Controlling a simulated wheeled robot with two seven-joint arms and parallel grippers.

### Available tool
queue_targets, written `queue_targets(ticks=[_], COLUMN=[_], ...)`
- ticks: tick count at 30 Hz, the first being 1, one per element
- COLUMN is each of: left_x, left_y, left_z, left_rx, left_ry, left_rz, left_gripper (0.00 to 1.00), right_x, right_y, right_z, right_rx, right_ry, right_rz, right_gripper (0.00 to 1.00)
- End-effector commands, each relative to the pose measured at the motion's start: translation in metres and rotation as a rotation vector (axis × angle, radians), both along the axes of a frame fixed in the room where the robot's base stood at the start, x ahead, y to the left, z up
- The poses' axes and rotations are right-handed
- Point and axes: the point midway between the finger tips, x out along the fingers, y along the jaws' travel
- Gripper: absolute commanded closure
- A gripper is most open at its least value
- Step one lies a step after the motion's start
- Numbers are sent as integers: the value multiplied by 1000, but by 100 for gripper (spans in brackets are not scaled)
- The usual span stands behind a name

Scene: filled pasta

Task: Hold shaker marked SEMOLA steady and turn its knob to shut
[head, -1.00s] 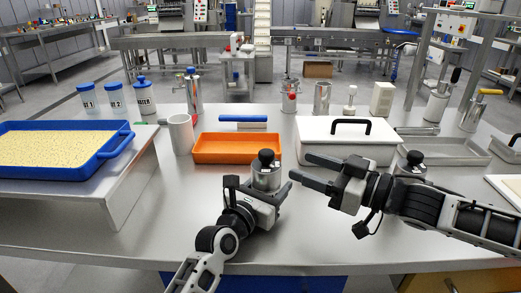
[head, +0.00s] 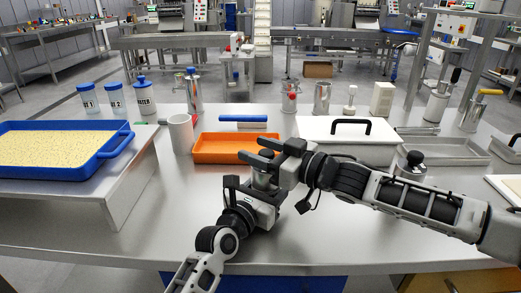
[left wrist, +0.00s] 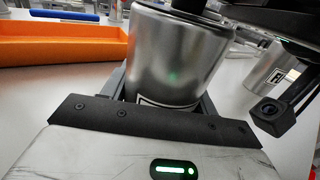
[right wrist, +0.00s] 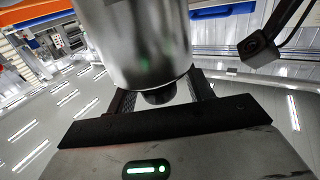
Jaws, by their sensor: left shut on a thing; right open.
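A metal shaker (head: 262,181) stands upright on the table in front of the orange tray. My left gripper (left wrist: 165,98) is shut on its body. A white label edge shows low on the shaker (left wrist: 185,60) in the left wrist view, but its text is hidden. My right gripper (head: 258,152) is open at the shaker's top, its fingers on either side of the dark knob (right wrist: 158,97). I cannot tell whether the fingers touch the knob. The knob's setting cannot be read.
A second metal shaker with a dark knob (head: 411,162) stands to the right, behind my right arm. The orange tray (head: 222,158), a white mug (head: 181,135) and a white lidded box (head: 318,132) are behind. A blue tray (head: 112,152) sits on a raised stand at left.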

Motion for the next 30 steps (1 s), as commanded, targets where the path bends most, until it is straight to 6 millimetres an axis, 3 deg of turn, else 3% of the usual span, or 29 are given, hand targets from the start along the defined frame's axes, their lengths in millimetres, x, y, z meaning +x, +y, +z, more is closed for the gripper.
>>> queue_targets(ticks=[1, 6, 14, 30], left_x=[0, 0, 0, -1], left_y=[0, 0, 0, -2], left_z=[0, 0, 0, -1], left_rx=[0, 0, 0, 2], left_ry=[1, 1, 1, 2], left_rz=[0, 0, 0, -4], left_gripper=[74, 74, 74, 74], right_x=[0, 0, -2, -1], right_y=[0, 0, 3, 4], right_z=[0, 0, 0, 2], right_rx=[0, 1, 7, 14], right_ry=[0, -1, 0, -3], right_rz=[0, 0, -22, -320], right_gripper=[48, 93, 93, 93])
